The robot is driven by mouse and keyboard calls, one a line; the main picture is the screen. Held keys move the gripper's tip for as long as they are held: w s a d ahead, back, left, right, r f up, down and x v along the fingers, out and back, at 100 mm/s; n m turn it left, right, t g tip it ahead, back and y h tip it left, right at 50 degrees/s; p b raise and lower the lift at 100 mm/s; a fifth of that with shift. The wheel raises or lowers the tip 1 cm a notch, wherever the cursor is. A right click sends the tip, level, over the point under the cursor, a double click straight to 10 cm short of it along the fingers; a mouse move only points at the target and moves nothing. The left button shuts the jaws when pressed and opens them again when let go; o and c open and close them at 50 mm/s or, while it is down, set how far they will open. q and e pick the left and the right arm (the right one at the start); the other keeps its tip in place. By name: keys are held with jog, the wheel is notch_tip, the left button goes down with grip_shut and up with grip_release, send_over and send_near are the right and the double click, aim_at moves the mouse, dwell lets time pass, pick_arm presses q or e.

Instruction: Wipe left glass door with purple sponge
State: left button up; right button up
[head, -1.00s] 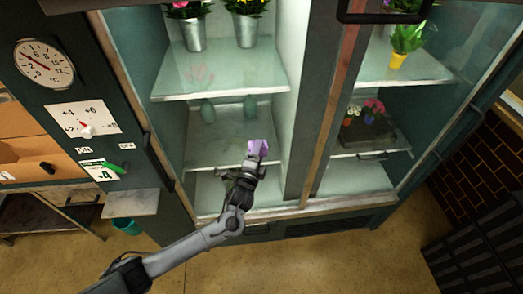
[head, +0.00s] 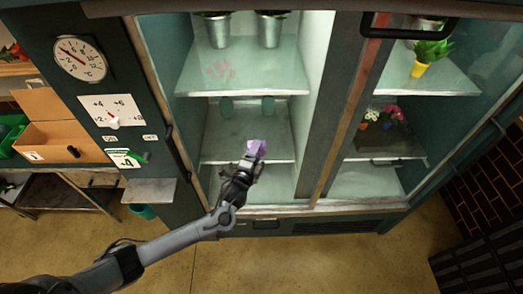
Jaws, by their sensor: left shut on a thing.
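The purple sponge (head: 257,149) is held at the tip of my left gripper (head: 249,163), which is shut on it. The sponge is in front of the left glass door (head: 222,78), at its lower half, level with a lower shelf. I cannot tell whether the sponge touches the glass. Faint pinkish marks (head: 221,69) show in the upper part of the left door area. My right gripper is not in view.
The cabinet's right door (head: 395,110) has potted flowers behind it. Metal buckets (head: 219,32) stand on the upper left shelf. A thermometer dial (head: 80,58) and small ledge (head: 149,191) are at left. A dark slatted crate (head: 480,265) stands at lower right.

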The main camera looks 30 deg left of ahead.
pick_arm(q)
jog(key=shift+w+r+p, duration=0.1)
jog(key=shift+r+p, duration=0.25)
jog(key=shift+p, duration=0.55)
dwell(0.8)
jog(key=shift+w+d+b, duration=0.25)
jog(key=shift+w+d, duration=0.45)
jog(key=shift+d, duration=0.35)
jog(key=shift+w+d+b, duration=0.3)
jog(key=shift+w+d, duration=0.45)
jog(key=shift+d, duration=0.3)
jog(key=shift+w+d+b, duration=0.25)
jog(key=shift+w+d, duration=0.45)
jog(key=shift+d, duration=0.35)
jog(key=shift+a, duration=0.2)
